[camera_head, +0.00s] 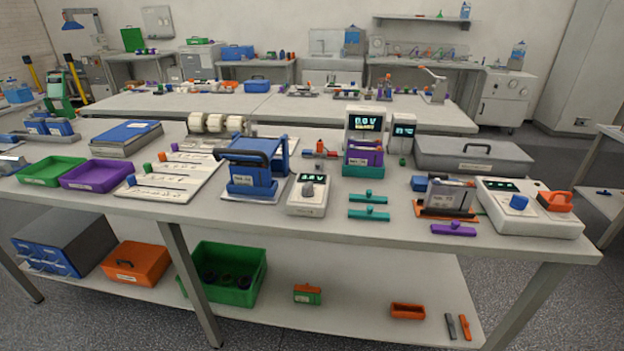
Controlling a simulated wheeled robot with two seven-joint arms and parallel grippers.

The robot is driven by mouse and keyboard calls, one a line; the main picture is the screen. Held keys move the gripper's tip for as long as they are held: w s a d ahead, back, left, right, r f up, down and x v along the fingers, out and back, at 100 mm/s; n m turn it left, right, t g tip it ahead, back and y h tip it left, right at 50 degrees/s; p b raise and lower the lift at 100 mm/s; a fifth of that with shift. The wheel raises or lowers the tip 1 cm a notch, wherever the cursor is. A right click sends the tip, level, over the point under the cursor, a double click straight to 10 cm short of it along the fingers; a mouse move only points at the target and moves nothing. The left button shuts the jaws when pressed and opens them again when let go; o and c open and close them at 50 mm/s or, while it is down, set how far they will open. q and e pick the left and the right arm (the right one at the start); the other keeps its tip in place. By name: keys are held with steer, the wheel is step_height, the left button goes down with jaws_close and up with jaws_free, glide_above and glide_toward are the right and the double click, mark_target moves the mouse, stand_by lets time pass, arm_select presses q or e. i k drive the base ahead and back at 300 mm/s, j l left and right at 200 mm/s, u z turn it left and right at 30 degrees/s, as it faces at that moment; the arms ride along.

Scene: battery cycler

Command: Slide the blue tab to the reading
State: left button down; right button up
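A white board (180,186) with several printed scale lines lies on the near bench, left of the middle. A small blue tab (130,181) sits at the left end of its nearest line. Green (147,168), orange (161,157) and purple (174,147) tabs sit at the left ends of the lines behind it. A taller display unit (364,121) seems to read 0.0 V. Neither of my grippers is in view.
A purple tray (97,176) and a green tray (50,171) stand left of the board. A blue clamp-like device (255,167) stands close to its right. The bench's front edge runs just before the board.

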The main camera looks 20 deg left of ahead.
mark_target(131, 181)
steer(key=i+j+u, duration=0.4)
steer(key=i+j, duration=0.2)
steer(key=u, duration=1.25)
